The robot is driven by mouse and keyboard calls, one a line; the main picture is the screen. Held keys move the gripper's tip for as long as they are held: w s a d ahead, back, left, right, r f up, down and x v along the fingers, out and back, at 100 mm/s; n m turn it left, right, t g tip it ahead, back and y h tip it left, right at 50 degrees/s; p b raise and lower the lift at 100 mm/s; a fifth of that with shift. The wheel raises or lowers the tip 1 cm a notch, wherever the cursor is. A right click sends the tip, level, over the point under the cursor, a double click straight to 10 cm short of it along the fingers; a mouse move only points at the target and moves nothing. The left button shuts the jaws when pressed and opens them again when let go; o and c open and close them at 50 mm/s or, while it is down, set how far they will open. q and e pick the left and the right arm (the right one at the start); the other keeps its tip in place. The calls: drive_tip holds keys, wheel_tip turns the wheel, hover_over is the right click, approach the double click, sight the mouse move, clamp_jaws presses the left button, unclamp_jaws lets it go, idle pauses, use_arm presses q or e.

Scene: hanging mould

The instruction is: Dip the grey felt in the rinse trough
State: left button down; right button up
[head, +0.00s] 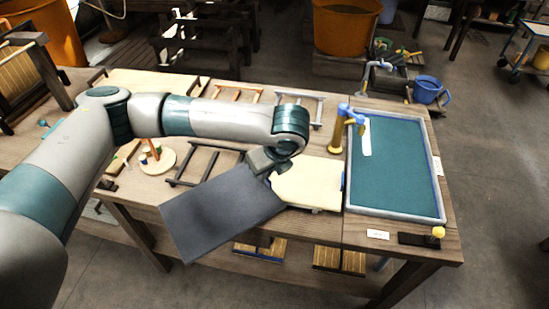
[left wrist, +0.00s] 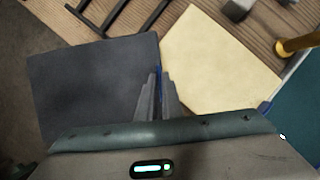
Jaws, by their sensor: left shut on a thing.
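The grey felt (head: 222,210) is a dark flat sheet. My left gripper (head: 268,166) is shut on its edge and holds it out over the front edge of the bench. In the left wrist view the fingers (left wrist: 158,92) meet at the right edge of the felt (left wrist: 92,85). The rinse trough (head: 395,216), a shallow grey-rimmed basin with a teal surface, lies to the right of the felt, apart from it. A corner of its teal surface also shows in the left wrist view (left wrist: 300,112). My right gripper is not in view.
A cream sheet (head: 312,182) lies between the gripper and the trough. A brass post with a blue top (head: 338,132) stands at the trough's left rim. A blue bucket (head: 427,90) stands behind the trough, and a yellow knob (head: 438,232) is by its front right corner.

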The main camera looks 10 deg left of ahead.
sight(245, 199)
use_arm(q)
drive_tip(key=s+a+f+n+g, duration=0.1)
drive_tip(key=s+n, duration=0.1)
drive_tip(key=n, duration=0.1)
drive_tip(key=s+a+f+n+g, duration=0.1)
drive_tip(key=s+n, duration=0.1)
drive_tip(key=n, duration=0.2)
drive_tip(key=s+a+f+n+g+y, duration=0.1)
drive_tip(key=s+a+f+n+g, duration=0.1)
drive_tip(key=n, duration=0.2)
drive_tip(key=shift+s, duration=0.15)
drive_tip(key=s+a+f+n+g+h, duration=0.1)
drive_tip(key=s+n, duration=0.1)
drive_tip(key=n, duration=0.2)
drive_tip(key=s+a+n+g+h, duration=0.1)
drive_tip(key=s+n, duration=0.2)
drive_tip(key=n, duration=0.2)
drive_tip(key=s+a+f+n+g+h, duration=0.1)
drive_tip(key=s+a+n, duration=0.1)
drive_tip(key=s+n, duration=0.1)
drive_tip(key=shift+f+n+g, duration=0.3)
drive_tip(key=shift+n, duration=0.4)
drive_tip(key=n, duration=0.1)
drive_tip(key=s+n+h, duration=0.1)
drive_tip(key=shift+s+a+f+n, duration=0.1)
drive_tip(key=shift+s+a+n, duration=0.2)
drive_tip(key=shift+d, duration=0.1)
